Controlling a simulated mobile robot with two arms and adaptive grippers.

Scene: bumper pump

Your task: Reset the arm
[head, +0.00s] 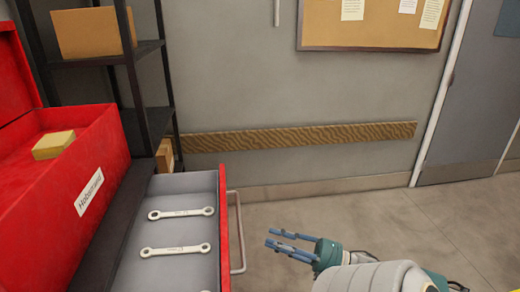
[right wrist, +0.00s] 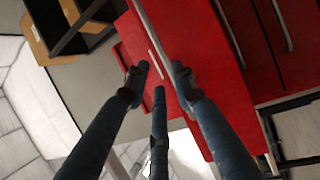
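My right gripper (head: 278,240) is in the head view, right of the open drawer and its handle, with its blue fingers pointing left. The right wrist view shows its three fingers (right wrist: 160,78) spread apart with nothing between them, so it is open and empty. The forearm behind it comes in from the lower right. My left gripper is in neither view.
A red tool cabinet with an open drawer (head: 180,185) stands at the left. Several wrenches (head: 180,213) lie in the drawer. Its metal handle (head: 238,235) sticks out near my gripper. A red toolbox (head: 75,195) holds a yellow block (head: 54,144). Floor (head: 370,215) at the right is clear.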

